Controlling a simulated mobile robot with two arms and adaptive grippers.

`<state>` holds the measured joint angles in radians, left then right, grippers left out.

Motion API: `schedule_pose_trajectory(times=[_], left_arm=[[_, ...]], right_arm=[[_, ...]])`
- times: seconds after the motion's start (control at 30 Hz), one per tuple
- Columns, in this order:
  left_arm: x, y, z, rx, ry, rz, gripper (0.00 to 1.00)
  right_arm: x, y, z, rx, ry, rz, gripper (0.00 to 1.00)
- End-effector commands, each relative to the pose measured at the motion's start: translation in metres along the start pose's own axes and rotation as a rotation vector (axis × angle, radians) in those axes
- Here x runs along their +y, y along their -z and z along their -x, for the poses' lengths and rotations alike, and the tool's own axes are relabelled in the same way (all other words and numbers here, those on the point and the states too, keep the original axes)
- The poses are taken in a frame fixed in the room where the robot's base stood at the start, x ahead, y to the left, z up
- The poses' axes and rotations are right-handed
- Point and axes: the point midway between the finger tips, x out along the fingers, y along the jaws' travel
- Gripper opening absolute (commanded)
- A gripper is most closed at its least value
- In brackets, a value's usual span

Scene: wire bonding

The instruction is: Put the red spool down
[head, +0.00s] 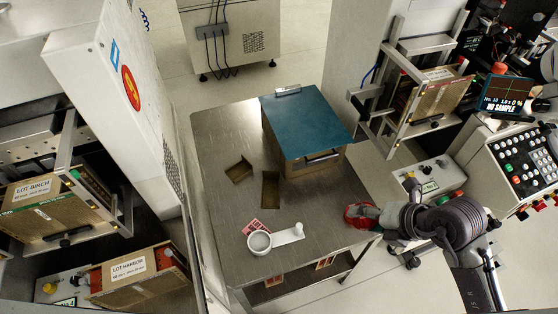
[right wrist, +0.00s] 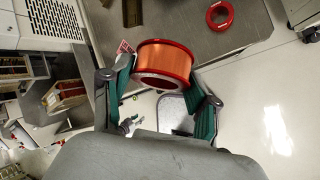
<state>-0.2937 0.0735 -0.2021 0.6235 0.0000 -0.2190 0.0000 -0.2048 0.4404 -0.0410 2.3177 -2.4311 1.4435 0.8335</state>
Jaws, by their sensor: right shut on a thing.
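The red spool (right wrist: 165,62), with red flanges and copper-coloured wire, is between the fingers of my right gripper (right wrist: 160,90) in the right wrist view. The gripper is shut on it, one finger on each side. In the head view my right gripper (head: 372,213) reaches in from the right, and the red spool (head: 352,214) shows at its tip, over the right edge of the metal table (head: 222,190). I cannot tell whether the spool touches the tabletop. My left gripper is not in view.
A teal-topped box (head: 305,122) stands at the back of the table. Two brown trays (head: 270,190), a red-and-white card (head: 257,227) and a white ring-shaped holder (head: 259,242) lie in front. The right wrist view shows another red ring (right wrist: 219,15). Bare metal lies left of the spool.

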Motion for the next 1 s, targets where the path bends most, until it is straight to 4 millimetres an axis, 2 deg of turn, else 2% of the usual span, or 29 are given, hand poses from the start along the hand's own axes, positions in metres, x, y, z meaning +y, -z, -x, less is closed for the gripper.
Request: schedule_pose_trajectory(times=[0.23,0.4,0.5,0.63,0.8,0.87,1.0], left_arm=[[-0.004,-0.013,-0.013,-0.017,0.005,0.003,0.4],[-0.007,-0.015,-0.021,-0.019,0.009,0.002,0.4],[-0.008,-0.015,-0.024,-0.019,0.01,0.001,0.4],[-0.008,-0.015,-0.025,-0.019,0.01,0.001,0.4],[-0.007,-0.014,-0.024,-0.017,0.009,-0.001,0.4],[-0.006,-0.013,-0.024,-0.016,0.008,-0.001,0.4],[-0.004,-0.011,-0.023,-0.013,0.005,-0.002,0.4]], right_arm=[[-0.026,0.023,-0.035,0.173,0.213,-0.713,0.26],[-0.046,0.049,-0.061,0.325,0.173,-1.27,0.26],[-0.051,0.057,-0.069,0.366,0.112,-1.447,0.26],[-0.053,0.061,-0.073,0.384,0.067,-1.537,0.26],[-0.052,0.058,-0.079,0.386,0.057,-1.549,0.26],[-0.05,0.053,-0.086,0.387,0.056,-1.549,0.26],[-0.043,0.036,-0.117,0.388,0.055,-1.548,0.26]])
